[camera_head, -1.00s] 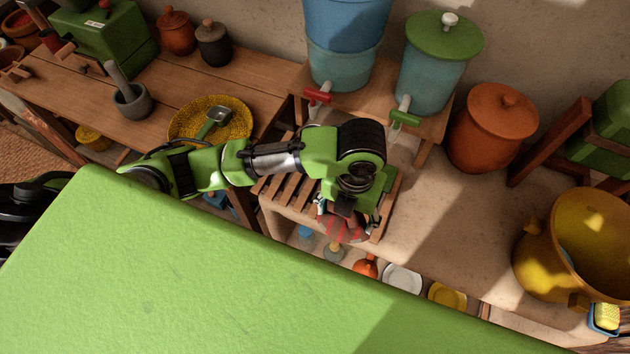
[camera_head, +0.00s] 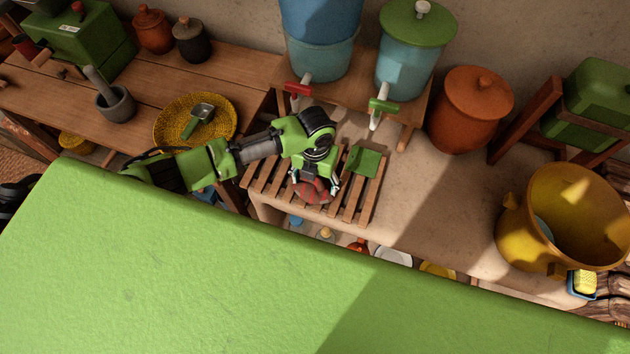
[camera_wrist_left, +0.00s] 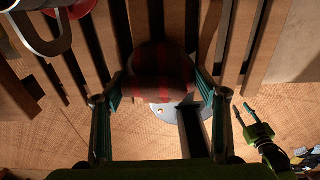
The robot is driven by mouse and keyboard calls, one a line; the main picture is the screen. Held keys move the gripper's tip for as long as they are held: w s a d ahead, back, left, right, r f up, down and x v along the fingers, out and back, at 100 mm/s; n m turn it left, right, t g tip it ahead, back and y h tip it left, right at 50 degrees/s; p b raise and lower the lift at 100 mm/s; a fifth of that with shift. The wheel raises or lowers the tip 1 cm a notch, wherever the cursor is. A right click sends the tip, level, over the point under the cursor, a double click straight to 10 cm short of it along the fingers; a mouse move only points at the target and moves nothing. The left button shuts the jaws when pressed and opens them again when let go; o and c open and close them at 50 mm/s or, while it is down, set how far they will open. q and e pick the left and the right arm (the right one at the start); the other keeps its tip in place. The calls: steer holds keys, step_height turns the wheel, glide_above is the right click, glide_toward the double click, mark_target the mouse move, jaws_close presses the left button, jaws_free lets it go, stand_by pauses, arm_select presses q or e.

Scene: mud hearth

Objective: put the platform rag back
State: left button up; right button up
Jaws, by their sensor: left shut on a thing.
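My left gripper (camera_head: 314,183) is shut on the red-and-dark striped rag (camera_head: 312,193), which is bunched between its fingers. The gripper points down over the front part of the slatted wooden rack (camera_head: 353,210). In the left wrist view the rag (camera_wrist_left: 160,72) sits between the two fingers, against or just above the slats; I cannot tell which. My right gripper (camera_wrist_left: 242,108) shows small at the right of the left wrist view, low down, with its two fingers apart and empty.
A green cloth or pad (camera_head: 362,161) lies on the rack's back right. Two water dispensers with a red tap (camera_head: 298,89) and a green tap (camera_head: 383,105) stand behind. An orange lidded pot (camera_head: 470,108) and a yellow pot (camera_head: 520,240) stand right. Clear ledge (camera_head: 430,190) lies between.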

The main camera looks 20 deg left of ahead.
arm_select(q)
steer(key=shift+f, duration=0.2)
arm_select(e)
steer(key=shift+d, duration=0.45)
arm_select(q)
steer(key=o, duration=1.1)
steer(key=shift+r, duration=0.3)
step_height(320, 180, up, 12)
steer(key=shift+f+b, duration=0.2)
steer(key=shift+b, duration=0.45)
arm_select(e)
steer(key=shift+a+f, duration=0.3)
steer(key=shift+f, duration=0.35)
steer(key=shift+w, duration=0.1)
